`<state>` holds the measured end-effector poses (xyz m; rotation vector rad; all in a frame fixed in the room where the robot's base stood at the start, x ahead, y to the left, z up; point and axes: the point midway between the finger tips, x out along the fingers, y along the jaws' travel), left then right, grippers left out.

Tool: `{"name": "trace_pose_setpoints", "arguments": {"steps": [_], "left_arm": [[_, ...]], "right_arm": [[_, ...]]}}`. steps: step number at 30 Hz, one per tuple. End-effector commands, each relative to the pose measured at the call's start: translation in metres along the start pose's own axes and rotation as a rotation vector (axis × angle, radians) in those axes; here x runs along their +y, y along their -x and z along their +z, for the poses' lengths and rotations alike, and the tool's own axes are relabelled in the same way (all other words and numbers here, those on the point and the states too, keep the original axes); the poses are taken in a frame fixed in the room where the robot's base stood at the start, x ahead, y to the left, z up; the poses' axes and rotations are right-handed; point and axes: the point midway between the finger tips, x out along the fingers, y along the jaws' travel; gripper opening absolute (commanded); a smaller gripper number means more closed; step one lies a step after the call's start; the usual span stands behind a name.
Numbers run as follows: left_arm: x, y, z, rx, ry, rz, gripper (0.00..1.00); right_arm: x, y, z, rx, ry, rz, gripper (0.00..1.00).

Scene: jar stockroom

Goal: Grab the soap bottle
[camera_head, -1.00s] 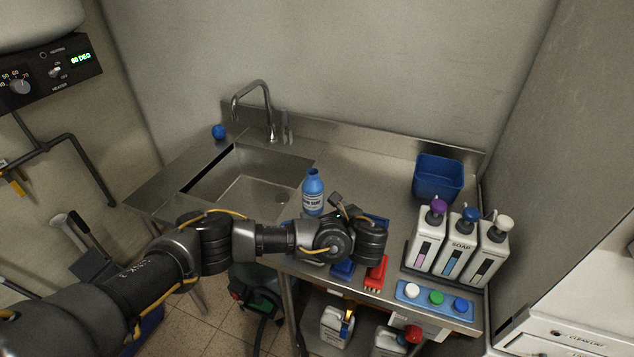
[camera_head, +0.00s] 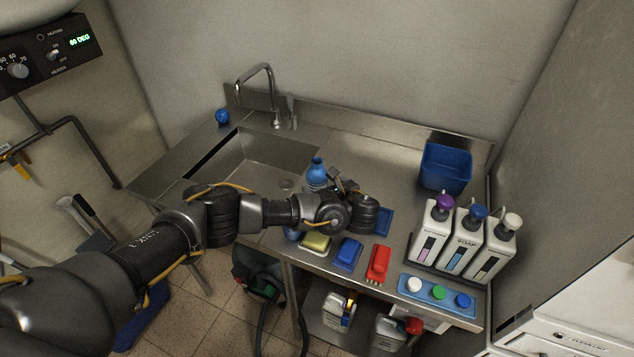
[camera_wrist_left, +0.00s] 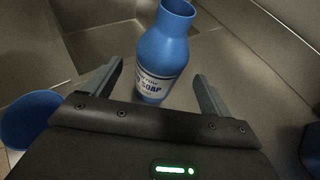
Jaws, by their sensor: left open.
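The blue soap bottle (camera_head: 316,172) stands upright on the steel counter beside the sink. My left arm hides its lower part in the head view. In the head view the left gripper (camera_head: 335,184) is mostly hidden behind my wrist, close to the bottle. My right gripper is not in view.
The sink (camera_head: 250,160) with its tap (camera_head: 257,90) lies left of the bottle. A blue bin (camera_head: 446,168), pump dispensers (camera_head: 462,240), a red brush (camera_head: 378,263), a blue brush (camera_head: 347,254) and a yellow sponge (camera_head: 316,243) occupy the counter's right and front.

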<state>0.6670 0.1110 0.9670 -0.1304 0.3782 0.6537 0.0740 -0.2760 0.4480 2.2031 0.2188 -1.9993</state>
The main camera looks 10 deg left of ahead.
Motion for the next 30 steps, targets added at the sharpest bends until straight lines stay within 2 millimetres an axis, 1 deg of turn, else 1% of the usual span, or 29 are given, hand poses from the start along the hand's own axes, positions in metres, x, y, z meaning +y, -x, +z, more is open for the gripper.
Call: {"name": "trace_pose_setpoints", "arguments": {"steps": [2, 6, 9, 11, 14, 20, 30], "left_arm": [[0.0, -0.006, 0.002, 0.0, -0.001, 0.002, 0.83], [0.001, -0.026, 0.001, -0.002, -0.001, 0.004, 0.83], [0.001, -0.04, -0.001, -0.001, -0.001, 0.004, 0.83], [0.001, -0.046, -0.002, 0.0, -0.001, 0.003, 0.83], [0.001, -0.05, -0.002, 0.001, -0.001, 0.001, 0.83], [0.001, -0.051, -0.003, 0.001, -0.001, 0.0, 0.83], [0.001, -0.051, -0.003, 0.001, -0.001, 0.001, 0.39]], "right_arm": [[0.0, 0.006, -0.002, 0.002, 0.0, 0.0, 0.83], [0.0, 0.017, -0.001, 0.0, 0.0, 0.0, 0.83], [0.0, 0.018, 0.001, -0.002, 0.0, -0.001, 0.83], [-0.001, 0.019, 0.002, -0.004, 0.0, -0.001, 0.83], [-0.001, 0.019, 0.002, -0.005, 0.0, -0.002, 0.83], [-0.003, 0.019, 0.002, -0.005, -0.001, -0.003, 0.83], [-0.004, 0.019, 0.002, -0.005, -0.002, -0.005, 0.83]]}}
